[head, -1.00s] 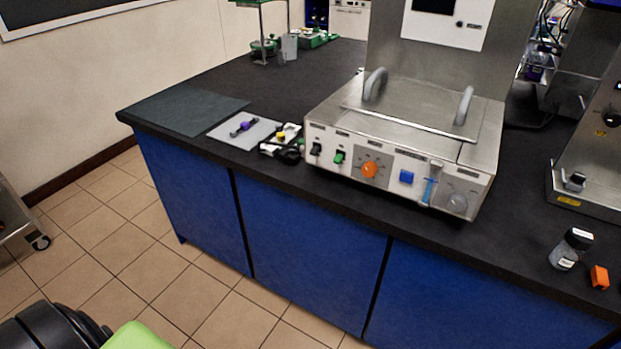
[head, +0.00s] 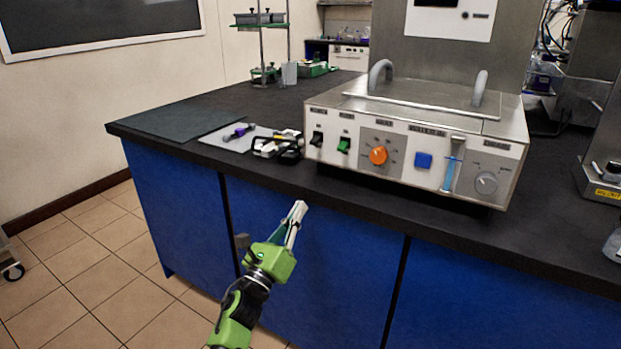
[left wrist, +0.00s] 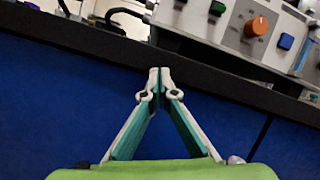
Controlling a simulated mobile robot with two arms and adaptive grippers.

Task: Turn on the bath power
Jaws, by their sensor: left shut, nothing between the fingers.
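The bath (head: 420,130) is a steel box with a lidded top and two grey handles, on the black bench. Its front panel has a black rocker switch (head: 317,139) at the far left, a green switch (head: 344,145), an orange knob (head: 378,155), a blue button (head: 423,160) and a grey dial. The small panel labels are too blurred to read. My left gripper (head: 298,208) is shut and empty, below the bench edge in front of the blue cabinet, apart from the panel. In the left wrist view its fingertips (left wrist: 159,72) meet, with the orange knob (left wrist: 257,26) above right. My right gripper is not in view.
The bench (head: 235,97) edge lies between my left gripper and the panel. Left of the bath are a dark tray of small items (head: 277,147) and a pale sheet with a purple-capped item (head: 238,131). A dark mat (head: 165,120) lies farther left.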

